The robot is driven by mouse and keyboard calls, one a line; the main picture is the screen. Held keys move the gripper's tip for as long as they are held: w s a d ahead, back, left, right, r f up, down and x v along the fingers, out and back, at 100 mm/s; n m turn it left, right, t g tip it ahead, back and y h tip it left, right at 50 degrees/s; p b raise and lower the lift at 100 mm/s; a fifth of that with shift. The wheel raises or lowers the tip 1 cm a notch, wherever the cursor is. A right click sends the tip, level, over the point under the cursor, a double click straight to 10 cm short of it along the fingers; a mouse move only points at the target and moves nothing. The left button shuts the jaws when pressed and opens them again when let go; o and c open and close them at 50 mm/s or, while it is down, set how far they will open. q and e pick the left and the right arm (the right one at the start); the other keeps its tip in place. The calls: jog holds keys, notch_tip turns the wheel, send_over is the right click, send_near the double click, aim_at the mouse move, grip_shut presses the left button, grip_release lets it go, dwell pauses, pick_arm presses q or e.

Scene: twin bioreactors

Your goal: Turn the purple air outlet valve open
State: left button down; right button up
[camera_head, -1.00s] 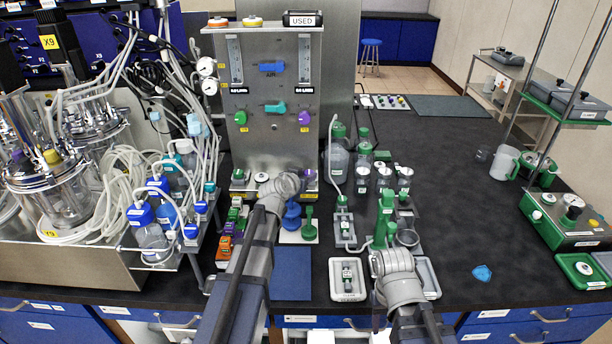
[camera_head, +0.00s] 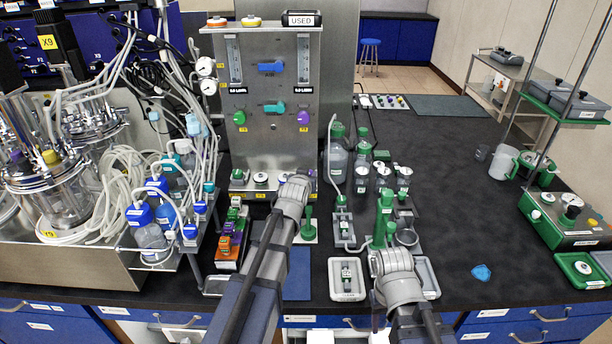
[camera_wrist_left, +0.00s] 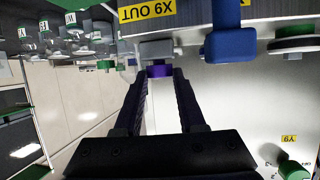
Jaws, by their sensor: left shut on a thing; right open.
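The purple air outlet valve (camera_wrist_left: 160,71) shows in the left wrist view under the grey fitting beside the yellow "X9 OUT" label, between my left fingertips (camera_wrist_left: 158,76). My left gripper (camera_head: 297,186) is shut on it. In the head view my wrist covers most of that valve and my fingers at the lower right of the steel panel (camera_head: 272,150). The valve's turn angle is hard to judge. My right gripper (camera_head: 392,262) is open above the front of the bench, its fingers mostly hidden by its wrist.
A blue handle (camera_wrist_left: 230,45) sits close beside the valve in the wrist view. Above, the panel has a purple knob (camera_head: 304,117) and a green knob (camera_head: 239,117). Bottles (camera_head: 337,158) stand just right of the panel. The bench's right middle (camera_head: 450,190) is mostly clear.

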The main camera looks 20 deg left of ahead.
aim_at(311, 173)
pick_arm(q)
jog(key=shift+w+d+n+g+y, duration=0.1)
jog(key=shift+d+n+g+y, duration=0.2)
jog(key=shift+n+y, duration=0.65)
jog(key=shift+w+d+n+g+y, duration=0.1)
jog(key=shift+d+n+g+y, duration=0.15)
jog(key=shift+n+y, duration=0.7)
jog(key=n+g+y, duration=0.2)
jog(key=y, duration=0.1)
jog(key=w+n+g+y, duration=0.1)
jog(key=n, duration=0.1)
jog(key=shift+d, duration=0.4)
jog(key=n+g+y, duration=0.2)
jog(key=n+g, duration=0.1)
jog(key=n+g+y, duration=0.1)
jog(key=n+g, duration=0.1)
jog(key=shift+w+d, duration=0.25)
jog(key=shift+w, duration=0.15)
jog(key=shift+n+g+y, duration=0.4)
jog(key=shift+n+g, duration=0.7)
jog(key=shift+g, duration=0.45)
jog(key=c, duration=0.5)
grip_release()
